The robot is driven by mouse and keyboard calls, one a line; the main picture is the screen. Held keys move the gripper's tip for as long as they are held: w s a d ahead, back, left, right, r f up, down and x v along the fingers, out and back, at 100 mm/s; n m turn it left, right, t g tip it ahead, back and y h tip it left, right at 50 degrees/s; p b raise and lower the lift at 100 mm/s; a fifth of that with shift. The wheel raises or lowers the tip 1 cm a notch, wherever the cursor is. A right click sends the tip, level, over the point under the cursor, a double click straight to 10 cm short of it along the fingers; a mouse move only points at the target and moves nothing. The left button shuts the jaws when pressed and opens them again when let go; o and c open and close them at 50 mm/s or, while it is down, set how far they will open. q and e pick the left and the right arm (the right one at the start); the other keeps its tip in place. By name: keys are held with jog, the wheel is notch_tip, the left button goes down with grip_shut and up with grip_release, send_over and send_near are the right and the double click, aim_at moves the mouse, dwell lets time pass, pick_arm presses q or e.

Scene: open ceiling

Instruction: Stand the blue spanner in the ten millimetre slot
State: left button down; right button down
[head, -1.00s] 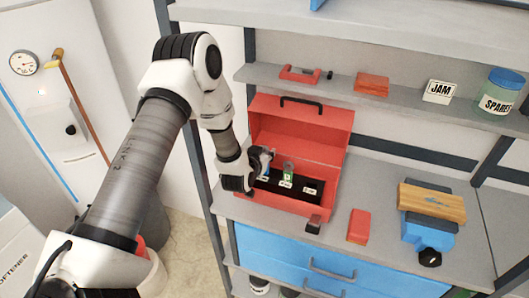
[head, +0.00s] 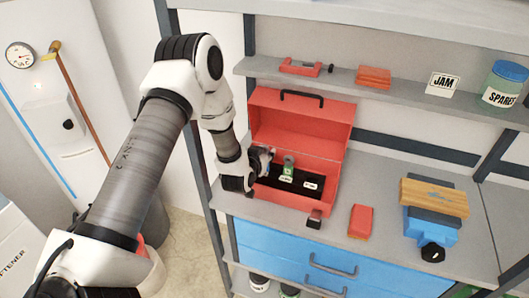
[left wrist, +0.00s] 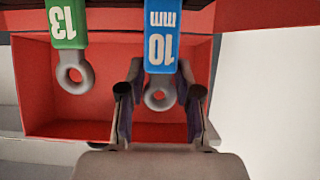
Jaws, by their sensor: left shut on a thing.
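The blue spanner (left wrist: 161,45), marked 10 mm, shows in the left wrist view with its ring end pointing down in the picture. My left gripper (left wrist: 160,97) is shut on it, with one finger on each side of the ring end. In the head view my left gripper (head: 263,158) is at the left end of the black slotted insert (head: 299,189) in the red toolbox. The blue spanner is hidden there, so I cannot tell whether its lower end is in a slot. A green spanner (head: 288,166), marked 13 (left wrist: 70,40), stands upright in the insert, to the right.
The open red toolbox (head: 290,203) stands on the grey bench, its lid raised at the back. A red block (head: 360,222) and a blue vice (head: 430,230) are to its right. A shelf above holds a jam sign (head: 443,85) and a spares jar (head: 503,84).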

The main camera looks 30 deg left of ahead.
pick_arm(q)
jog(key=shift+f+b, duration=0.65)
jog(key=shift+f, duration=0.25)
jog(key=c, duration=0.7)
grip_release()
jog(key=shift+s, duration=0.1)
jog(key=v, duration=1.1)
jog(key=shift+s+d+r, duration=0.15)
jog(key=shift+s, duration=0.2)
